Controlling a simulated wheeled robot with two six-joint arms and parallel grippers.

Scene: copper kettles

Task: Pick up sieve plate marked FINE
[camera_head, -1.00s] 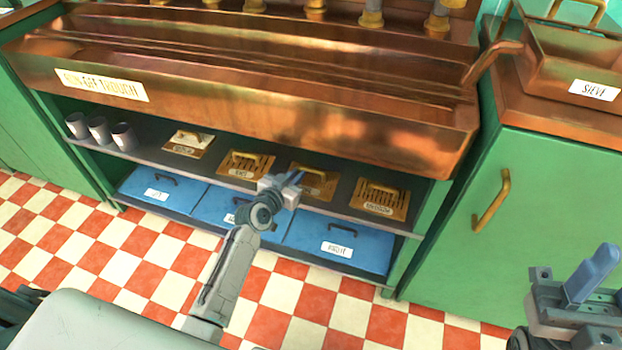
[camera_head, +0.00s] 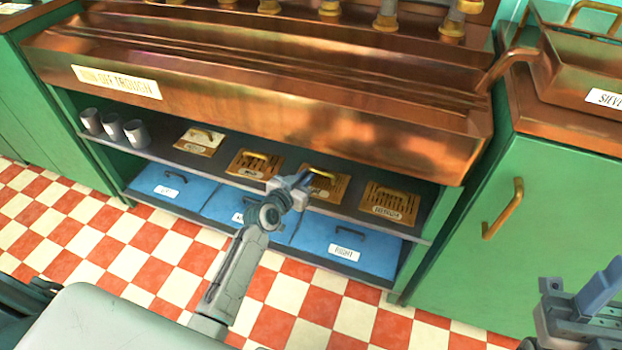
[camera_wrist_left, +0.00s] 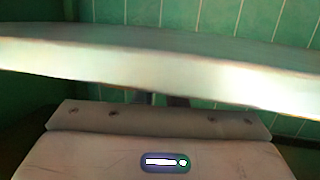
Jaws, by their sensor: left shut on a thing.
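Several brass sieve plates lie in a row on the grey shelf under the copper trough. My left gripper (camera_head: 303,183) is at the third sieve plate (camera_head: 332,188) from the left and is shut on its handle. The gripper partly hides this plate, and I cannot read its label. The second plate (camera_head: 243,166) and the slotted plate at the right (camera_head: 404,200) have small labels, too blurred to read surely. The leftmost plate (camera_head: 190,146) looks paler. In the left wrist view a pale bar (camera_wrist_left: 230,75) crosses before the fingers. My right gripper (camera_head: 600,290) shows partly at lower right.
The copper trough (camera_head: 240,90) overhangs the shelf (camera_head: 160,158). Grey cups (camera_head: 136,133) stand at the shelf's left end. Blue bins (camera_head: 345,253) fill the level below. A green cabinet (camera_head: 550,200) with a brass handle stands at right. The checkered floor in front is clear.

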